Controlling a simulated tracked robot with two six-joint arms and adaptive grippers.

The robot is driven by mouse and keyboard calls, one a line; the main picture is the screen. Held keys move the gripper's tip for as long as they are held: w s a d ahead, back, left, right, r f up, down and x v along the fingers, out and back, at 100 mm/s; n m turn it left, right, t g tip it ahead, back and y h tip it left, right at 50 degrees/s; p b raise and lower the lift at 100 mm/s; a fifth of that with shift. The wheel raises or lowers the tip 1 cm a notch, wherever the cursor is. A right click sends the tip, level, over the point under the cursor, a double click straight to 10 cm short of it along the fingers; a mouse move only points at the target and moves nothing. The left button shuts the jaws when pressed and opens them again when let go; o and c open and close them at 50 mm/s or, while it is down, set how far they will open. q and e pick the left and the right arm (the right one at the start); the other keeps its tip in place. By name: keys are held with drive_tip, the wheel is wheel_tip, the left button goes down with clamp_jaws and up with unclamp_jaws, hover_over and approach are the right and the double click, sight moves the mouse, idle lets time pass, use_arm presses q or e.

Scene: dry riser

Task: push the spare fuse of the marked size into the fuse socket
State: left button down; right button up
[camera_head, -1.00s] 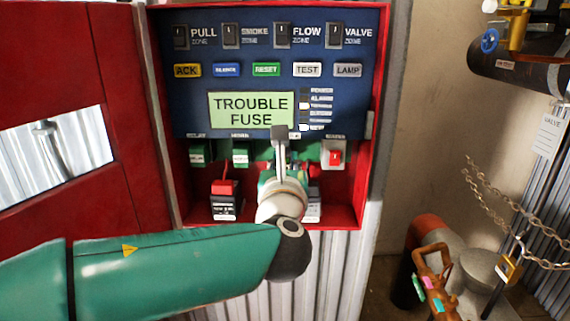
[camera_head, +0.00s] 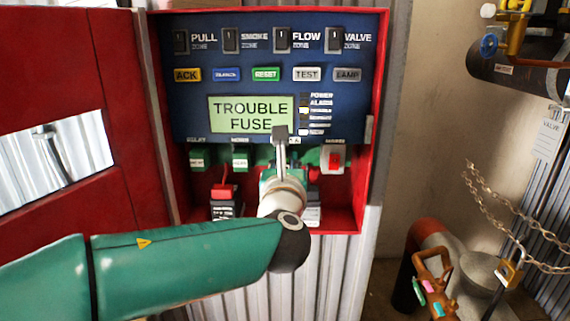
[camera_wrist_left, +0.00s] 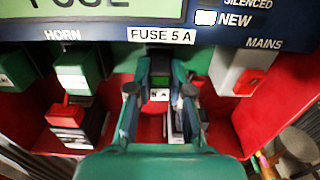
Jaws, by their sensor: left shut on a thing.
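My left gripper (camera_head: 281,133) is raised in front of the panel's lower compartment, below the display reading TROUBLE FUSE. In the left wrist view its two dark fingers (camera_wrist_left: 161,92) stand either side of a green block (camera_wrist_left: 160,72) with a dark face and a small white label, which appears to be the fuse socket. The label FUSE 5 A (camera_wrist_left: 162,36) is just above it. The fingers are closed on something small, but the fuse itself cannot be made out. Whether it touches the socket cannot be told. My right gripper is not in view.
Green HORN block (camera_wrist_left: 78,72) stands left of the socket and the white MAINS switch (camera_wrist_left: 236,72) with its red rocker right. A black battery with a red connector (camera_head: 223,191) sits lower left. Red side walls (camera_head: 369,150) bound the compartment.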

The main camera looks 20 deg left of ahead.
use_arm(q)
drive_tip(key=shift+w+a, duration=0.1)
drive_tip(key=shift+w, duration=0.25)
drive_tip(key=shift+s, duration=0.15)
drive_tip(key=shift+s, duration=0.15)
drive_tip(key=shift+b+v, duration=0.6)
drive_tip(key=shift+v, duration=1.85)
drive_tip(key=shift+x, duration=0.75)
idle(0.8)
